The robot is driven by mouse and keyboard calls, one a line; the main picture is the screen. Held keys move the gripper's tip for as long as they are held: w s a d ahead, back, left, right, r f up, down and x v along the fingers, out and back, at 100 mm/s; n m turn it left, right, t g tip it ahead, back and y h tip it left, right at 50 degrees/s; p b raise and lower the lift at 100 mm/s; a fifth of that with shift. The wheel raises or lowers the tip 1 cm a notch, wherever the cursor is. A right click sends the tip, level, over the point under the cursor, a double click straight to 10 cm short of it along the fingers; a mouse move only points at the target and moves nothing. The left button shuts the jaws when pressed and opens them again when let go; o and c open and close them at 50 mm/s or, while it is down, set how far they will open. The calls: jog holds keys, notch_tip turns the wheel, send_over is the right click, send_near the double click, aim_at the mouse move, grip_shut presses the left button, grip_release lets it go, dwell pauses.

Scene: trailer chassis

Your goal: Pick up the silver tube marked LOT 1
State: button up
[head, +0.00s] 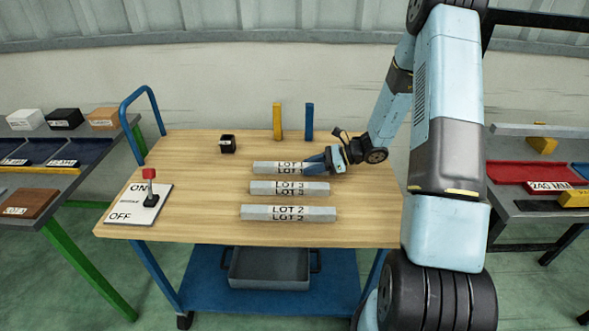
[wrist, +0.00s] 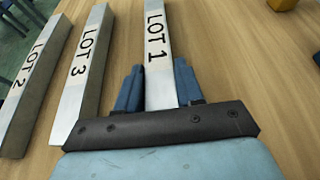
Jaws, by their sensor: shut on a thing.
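The silver tube marked LOT 1 (head: 270,167) is the farthest of three tubes on the wooden table. My gripper (head: 318,163) is at its right end. In the wrist view, my gripper's two blue fingers (wrist: 155,88) are shut on the LOT 1 tube (wrist: 156,52), one on each side, near its close end. I cannot tell whether the tube is touching the table. The LOT 3 tube (head: 289,188) lies in front of it, and the LOT 2 tube (head: 288,213) is nearest.
A yellow post (head: 277,120) and a blue post (head: 309,121) stand behind the tubes. A small black box (head: 227,144) is at the back left. An ON/OFF lever panel (head: 137,205) lies at the left. The table's front right (head: 365,225) is clear.

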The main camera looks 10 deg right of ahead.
grip_shut()
jog(key=shift+r, duration=0.1)
